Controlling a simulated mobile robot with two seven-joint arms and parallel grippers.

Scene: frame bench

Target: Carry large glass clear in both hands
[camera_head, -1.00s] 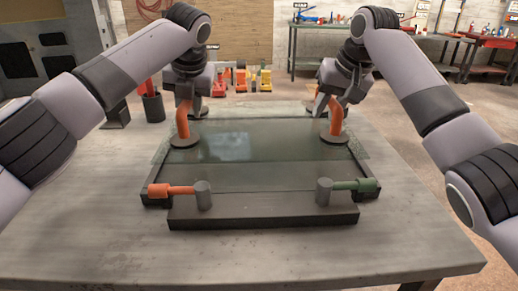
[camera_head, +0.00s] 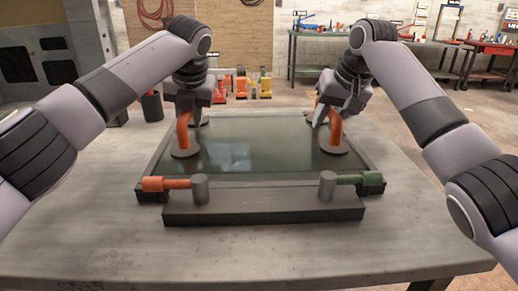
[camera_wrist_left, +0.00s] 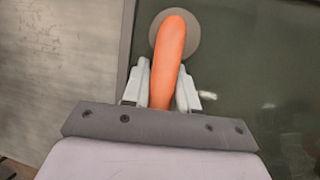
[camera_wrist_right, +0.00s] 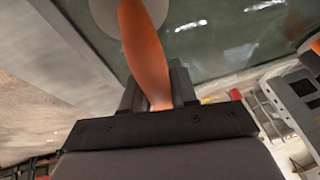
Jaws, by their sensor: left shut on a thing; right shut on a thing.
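The large clear glass (camera_head: 258,155) lies flat within the outline of a dark frame (camera_head: 150,172) on the grey bench. Whether it rests on the frame or hovers just above is hard to tell. Round suction pads with orange handles stand on it. My left gripper (camera_head: 188,110) is shut on the left orange handle (camera_head: 183,136), which fills the jaws in the left wrist view (camera_wrist_left: 168,60). My right gripper (camera_head: 326,112) is shut on the right orange handle (camera_head: 336,130), also between the fingers in the right wrist view (camera_wrist_right: 143,50).
At the frame's front, an orange-handled clamp (camera_head: 166,184) sits left and a green-handled clamp (camera_head: 358,181) right, each beside a grey post. A dark cup (camera_head: 152,106) stands behind at the left.

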